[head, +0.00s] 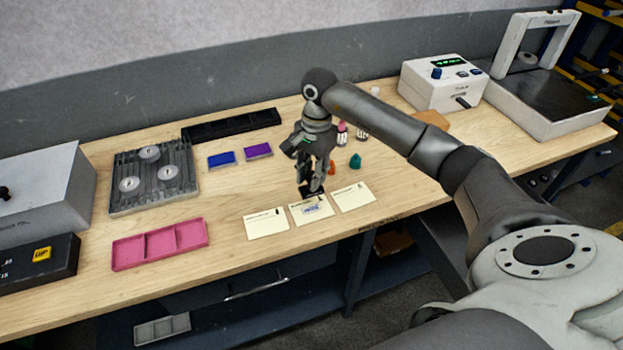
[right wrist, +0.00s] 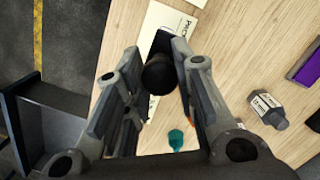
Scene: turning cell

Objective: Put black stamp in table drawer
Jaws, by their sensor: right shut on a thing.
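The black stamp (head: 311,193) has a dark round handle and a dark block base. My right gripper (head: 313,183) is shut on it, just over the back edge of the middle card. In the right wrist view the stamp (right wrist: 160,72) sits between the two fingers of the gripper (right wrist: 160,95). I cannot tell if its base touches the card. The table drawer (head: 235,284), with a pale bar handle, is under the table's front edge and looks closed. My left gripper is out of view.
Three cards lie near the front edge, including a left card (head: 266,223) and a right card (head: 353,197). A pink tray (head: 160,244) lies left, with blue (head: 222,159) and purple (head: 258,151) pads behind. A teal piece (head: 355,161) and small bottles stand near the gripper.

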